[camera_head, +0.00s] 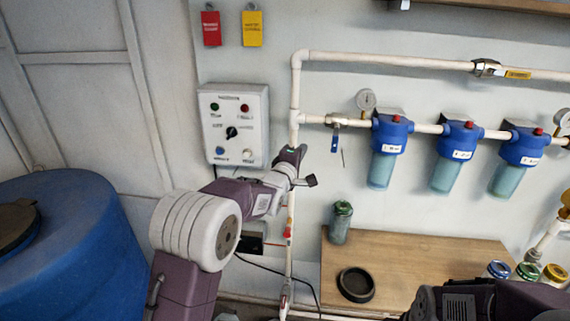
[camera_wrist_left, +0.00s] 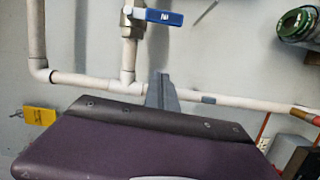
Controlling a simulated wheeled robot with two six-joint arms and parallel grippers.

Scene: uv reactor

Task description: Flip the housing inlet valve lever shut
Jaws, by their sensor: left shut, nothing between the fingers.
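The housing inlet valve sits on the white branch pipe left of the first filter housing. Its blue lever (camera_head: 334,143) hangs straight down, crosswise to the pipe. In the left wrist view the lever (camera_wrist_left: 163,16) points right from the metal valve body (camera_wrist_left: 131,22), again crosswise to its pipe. My left gripper (camera_head: 298,153) is in front of the white riser pipe, left of the lever and slightly below it, apart from it. Its fingers (camera_wrist_left: 162,88) are shut and empty, below the lever in the left wrist view. My right gripper is out of view.
Blue-topped filter housings (camera_head: 390,137) line the wall to the right, with a gauge (camera_head: 366,99) beside the first. A control box (camera_head: 234,123) is left of the riser. A wooden bench (camera_head: 432,255) below holds a green-lidded jar (camera_head: 341,222) and a black ring (camera_head: 356,284).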

